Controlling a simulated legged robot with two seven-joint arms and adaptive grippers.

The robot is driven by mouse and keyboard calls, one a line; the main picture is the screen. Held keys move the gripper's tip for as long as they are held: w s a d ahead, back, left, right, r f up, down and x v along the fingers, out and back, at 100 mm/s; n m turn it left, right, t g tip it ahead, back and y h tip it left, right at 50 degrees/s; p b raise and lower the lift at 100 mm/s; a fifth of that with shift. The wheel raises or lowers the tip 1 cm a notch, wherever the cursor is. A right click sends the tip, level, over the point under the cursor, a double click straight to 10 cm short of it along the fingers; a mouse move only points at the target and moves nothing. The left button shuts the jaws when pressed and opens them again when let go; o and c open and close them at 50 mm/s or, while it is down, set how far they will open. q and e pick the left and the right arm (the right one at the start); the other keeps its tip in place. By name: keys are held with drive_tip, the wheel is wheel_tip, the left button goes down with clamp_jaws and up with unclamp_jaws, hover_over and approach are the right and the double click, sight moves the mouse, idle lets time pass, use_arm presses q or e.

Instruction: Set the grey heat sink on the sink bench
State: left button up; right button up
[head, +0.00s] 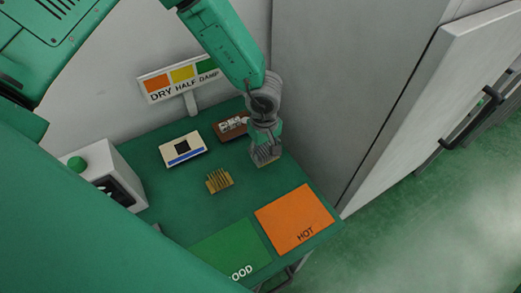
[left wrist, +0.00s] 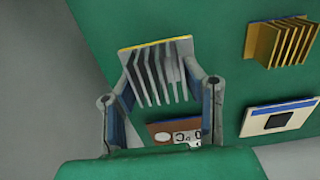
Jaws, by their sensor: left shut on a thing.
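The grey heat sink (left wrist: 158,75) has upright-looking fins and a flat base with a yellow edge. My left gripper (head: 265,150) is shut on it, with one finger on each side in the left wrist view (left wrist: 162,95). In the head view the heat sink (head: 266,158) shows only in part below the fingers, over the right side of the green bench top (head: 165,205). I cannot tell whether it touches the bench. My right gripper is not in view.
A gold heat sink (head: 219,181), a white board with a black chip (head: 183,150) and a brown board (head: 233,124) lie nearby. An orange HOT patch (head: 293,217) and a green patch (head: 230,250) mark the front. A sign (head: 178,80) stands behind; a box (head: 112,178) stands left.

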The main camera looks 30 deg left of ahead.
sight(266, 160)
use_arm(q)
drive_tip(key=shift+s+a+f, duration=0.15)
drive_tip(key=shift+a+f, duration=0.15)
drive_tip(key=shift+f, duration=0.4)
wheel_tip(266, 160, down, 2)
drive_tip(key=shift+d+f, duration=0.1)
drive_tip(key=shift+f, duration=0.1)
drive_tip(key=shift+d+f, duration=0.2)
drive_tip(key=shift+d, duration=0.35)
drive_tip(key=o, duration=1.2)
drive_tip(key=shift+a, duration=0.2)
drive_tip(key=shift+c, duration=0.2)
drive_tip(key=shift+a+f, duration=0.1)
drive_tip(key=shift+a, duration=0.2)
drive_tip(key=r, duration=1.1)
drive_tip(key=shift+d+r, duration=0.15)
drive_tip(key=shift+d, duration=0.15)
drive_tip(key=shift+a+r, duration=0.25)
drive_tip(key=shift+r, duration=0.3)
